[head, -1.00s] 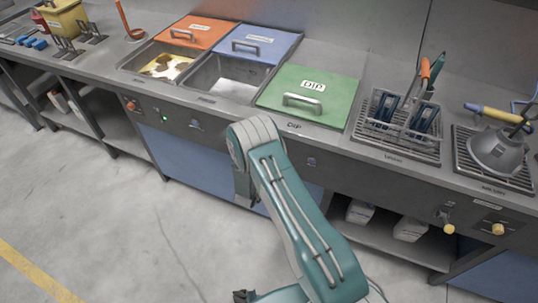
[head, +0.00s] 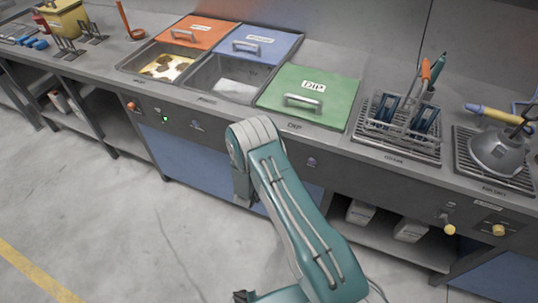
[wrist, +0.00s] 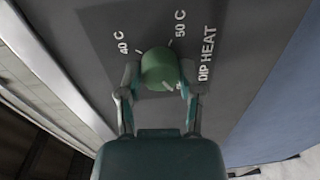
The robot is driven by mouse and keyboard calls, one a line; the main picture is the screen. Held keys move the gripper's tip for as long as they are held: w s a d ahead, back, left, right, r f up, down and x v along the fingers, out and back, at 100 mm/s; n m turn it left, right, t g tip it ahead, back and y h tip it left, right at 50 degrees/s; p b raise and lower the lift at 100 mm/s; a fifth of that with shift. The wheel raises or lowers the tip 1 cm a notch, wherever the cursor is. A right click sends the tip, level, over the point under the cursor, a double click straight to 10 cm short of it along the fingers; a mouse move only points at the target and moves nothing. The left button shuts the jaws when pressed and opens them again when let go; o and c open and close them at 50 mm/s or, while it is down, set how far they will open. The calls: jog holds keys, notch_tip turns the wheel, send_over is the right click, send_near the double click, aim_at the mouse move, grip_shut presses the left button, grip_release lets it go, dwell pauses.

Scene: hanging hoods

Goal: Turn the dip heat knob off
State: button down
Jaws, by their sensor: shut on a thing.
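The dip heat knob (wrist: 160,68) is a round green knob on a dark grey panel in the wrist view. White marks for 40 C (wrist: 121,43) and 50 C (wrist: 181,24) stand around it, with the words DIP HEAT (wrist: 207,54) to its right. My gripper (wrist: 159,82) is shut on the knob, one finger on each side. I cannot tell for certain where the knob points. In the head view my arm hides the gripper and this knob. The green lid marked DIP (head: 330,92) lies on the counter above my arm.
An orange lid (head: 197,29) and a blue lid (head: 252,42) lie beside open basins. A wire rack with tools (head: 402,122) stands right of the DIP lid. Yellow knobs (head: 498,229) sit on the front panel at far right. The floor (head: 110,215) at left is clear.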

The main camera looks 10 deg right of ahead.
jog(key=shift+a+f, duration=0.15)
jog(key=shift+c, duration=1.3)
grip_release()
jog(key=shift+s, duration=0.1)
jog(key=v, duration=1.1)
jog(key=shift+s+a, duration=0.3)
jog(key=shift+f, duration=0.1)
